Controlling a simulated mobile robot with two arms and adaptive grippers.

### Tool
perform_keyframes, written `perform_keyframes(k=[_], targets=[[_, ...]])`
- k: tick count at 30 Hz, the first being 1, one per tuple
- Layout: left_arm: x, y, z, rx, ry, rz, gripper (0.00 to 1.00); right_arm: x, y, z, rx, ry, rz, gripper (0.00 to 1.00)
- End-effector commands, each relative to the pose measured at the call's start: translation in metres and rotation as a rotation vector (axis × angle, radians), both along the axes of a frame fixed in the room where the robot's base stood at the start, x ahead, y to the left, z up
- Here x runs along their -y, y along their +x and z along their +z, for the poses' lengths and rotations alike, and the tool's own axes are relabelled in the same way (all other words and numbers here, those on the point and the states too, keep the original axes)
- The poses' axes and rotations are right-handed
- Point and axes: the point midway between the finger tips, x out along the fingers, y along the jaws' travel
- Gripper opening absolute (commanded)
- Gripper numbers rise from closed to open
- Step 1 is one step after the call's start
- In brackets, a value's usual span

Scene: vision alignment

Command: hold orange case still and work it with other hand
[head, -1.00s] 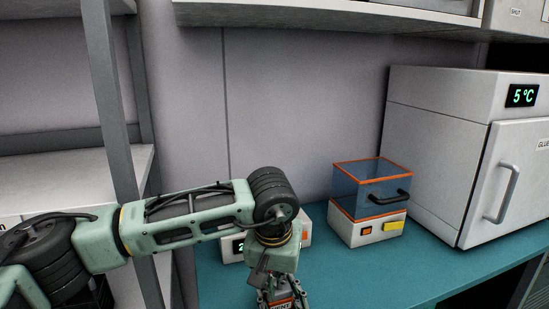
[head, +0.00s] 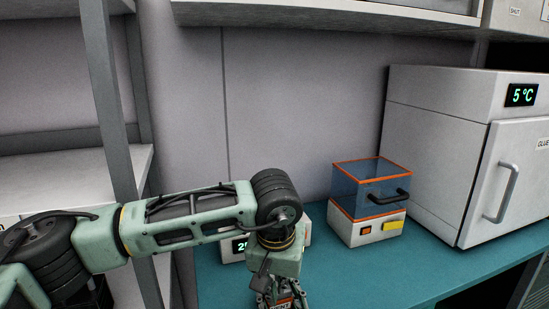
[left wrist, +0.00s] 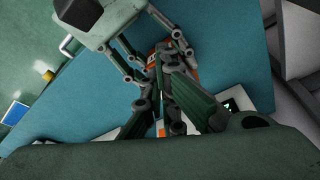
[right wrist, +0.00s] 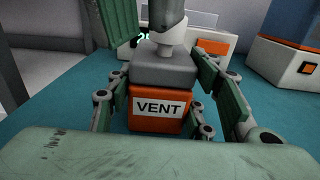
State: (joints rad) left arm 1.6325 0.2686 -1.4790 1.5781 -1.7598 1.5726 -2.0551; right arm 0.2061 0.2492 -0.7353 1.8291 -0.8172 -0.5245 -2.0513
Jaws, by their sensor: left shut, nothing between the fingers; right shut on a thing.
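The orange case (right wrist: 158,108) carries a white VENT label and has a grey block on top. It stands upright between the fingers of my right gripper (right wrist: 165,100), which is shut on it. A grey cylinder with a white collar (right wrist: 168,28) rises above the block; I cannot tell if it belongs to the case. In the head view, my left gripper (head: 270,288) points down right by the case, whose label (head: 284,304) just shows at the bottom edge. The left gripper is shut and empty. In the left wrist view, the two grippers' linkages overlap and largely hide the case.
A white device with a green display (head: 238,246) stands behind my left wrist. A clear blue box with orange edges on a white base (head: 352,232) stands further right. A large white cabinet reading 5 °C (head: 430,150) fills the right. The teal bench (head: 400,275) is clear in front.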

Motion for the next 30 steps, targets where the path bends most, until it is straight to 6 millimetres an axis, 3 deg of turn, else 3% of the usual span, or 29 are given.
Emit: perform_keyframes(k=[12, 23, 30], targets=[[0.000, 0.001, 0.052, 0.011, -0.003, 0.003, 0.00, 0.000, 0.000, -0.002, -0.004, 0.001, -0.001, 0.18], [0.000, 0.001, 0.059, 0.008, -0.004, 0.002, 0.00, 0.001, 0.000, -0.002, -0.005, 0.000, -0.002, 0.18], [-0.012, 0.009, 0.068, 0.008, -0.006, 0.004, 0.00, 0.001, 0.000, -0.002, -0.005, 0.000, -0.003, 0.18]])
